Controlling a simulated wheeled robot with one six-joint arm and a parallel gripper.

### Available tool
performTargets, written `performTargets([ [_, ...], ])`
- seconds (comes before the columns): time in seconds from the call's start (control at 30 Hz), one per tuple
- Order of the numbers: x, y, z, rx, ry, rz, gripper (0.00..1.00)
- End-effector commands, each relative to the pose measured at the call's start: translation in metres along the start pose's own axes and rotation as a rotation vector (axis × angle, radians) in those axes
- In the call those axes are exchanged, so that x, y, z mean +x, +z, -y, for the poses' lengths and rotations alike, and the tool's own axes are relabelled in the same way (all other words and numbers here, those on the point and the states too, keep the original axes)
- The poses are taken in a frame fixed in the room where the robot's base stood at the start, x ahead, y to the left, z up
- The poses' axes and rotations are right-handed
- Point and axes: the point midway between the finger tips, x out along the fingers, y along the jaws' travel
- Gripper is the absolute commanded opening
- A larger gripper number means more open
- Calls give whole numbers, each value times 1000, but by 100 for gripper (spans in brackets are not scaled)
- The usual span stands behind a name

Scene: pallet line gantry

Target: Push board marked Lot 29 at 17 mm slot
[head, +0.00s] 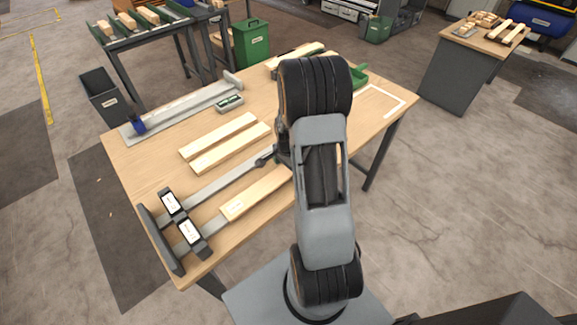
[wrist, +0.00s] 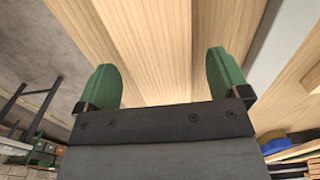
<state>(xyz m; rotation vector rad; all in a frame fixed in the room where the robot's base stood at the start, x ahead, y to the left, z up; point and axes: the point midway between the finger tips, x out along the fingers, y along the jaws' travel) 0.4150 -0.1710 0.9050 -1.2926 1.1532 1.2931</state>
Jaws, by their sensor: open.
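In the head view a pale board (head: 258,193) with a white label near its left end lies on the table, its right part behind my arm. The label is too small to read. Its left end is close to a grey strip that runs to two black blocks with white labels, a left one (head: 170,204) and a right one (head: 190,234). Their text is not legible. My gripper (wrist: 163,80) is open in the wrist view, its two green fingertips apart. Pale wood (wrist: 150,40) lies beyond and between them; I cannot tell whether they touch it. In the head view my arm mostly hides the gripper.
A dark end plate (head: 160,240) stands at the table's left end. Two loose boards (head: 222,143) lie mid-table. Behind them are a long metal rail (head: 185,108) and a small grey-green device (head: 229,103). A green tray (head: 359,76) sits at the back right. The table's near-left corner is bare.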

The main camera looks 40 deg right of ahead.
Motion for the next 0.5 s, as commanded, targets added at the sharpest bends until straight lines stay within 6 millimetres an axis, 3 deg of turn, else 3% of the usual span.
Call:
performTargets([
  [0.3, 2, 0, 0, 0, 0, 0, 94],
  [0.5, 2, 0, 0, 0, 0, 0, 75],
])
